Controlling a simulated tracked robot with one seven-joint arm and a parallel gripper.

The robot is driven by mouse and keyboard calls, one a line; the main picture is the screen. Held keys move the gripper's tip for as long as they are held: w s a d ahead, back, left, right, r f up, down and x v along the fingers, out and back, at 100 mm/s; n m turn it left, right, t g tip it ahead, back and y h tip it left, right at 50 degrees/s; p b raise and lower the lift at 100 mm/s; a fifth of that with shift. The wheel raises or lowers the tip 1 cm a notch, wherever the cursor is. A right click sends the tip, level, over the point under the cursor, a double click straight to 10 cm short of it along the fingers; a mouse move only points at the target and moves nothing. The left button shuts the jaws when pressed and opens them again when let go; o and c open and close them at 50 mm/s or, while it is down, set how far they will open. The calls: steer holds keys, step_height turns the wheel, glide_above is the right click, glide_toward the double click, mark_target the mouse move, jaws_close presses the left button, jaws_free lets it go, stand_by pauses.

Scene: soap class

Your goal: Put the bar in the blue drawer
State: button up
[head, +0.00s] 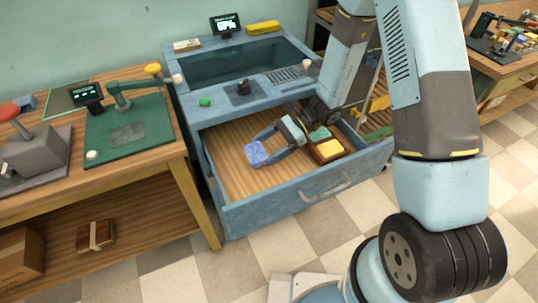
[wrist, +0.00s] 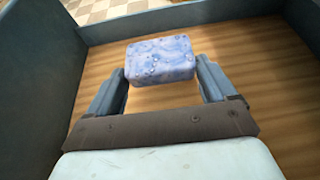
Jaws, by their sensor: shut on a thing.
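The bar (head: 255,153) is a blue, marbled block. In the wrist view the bar (wrist: 160,60) sits between the fingertips. My gripper (head: 262,148) is shut on it, inside the outline of the open blue drawer (head: 310,190). The drawer has a wooden floor, and its wall (wrist: 190,14) shows in the wrist view. My gripper (wrist: 162,72) reaches over that floor from the drawer's right side in the head view. I cannot tell whether the bar touches the drawer floor or hangs just above it.
A small wooden box (head: 327,152) with yellow and green pieces lies in the right of the drawer. The left part of the drawer floor is clear. A wooden workbench (head: 140,185) with a green press stands at left. The blue cabinet top (head: 215,92) is above the drawer.

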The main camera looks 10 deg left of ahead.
steer(key=shift+f, duration=2.2)
steer(key=o, duration=0.9)
steer(key=v, duration=1.2)
steer(key=shift+r, duration=0.15)
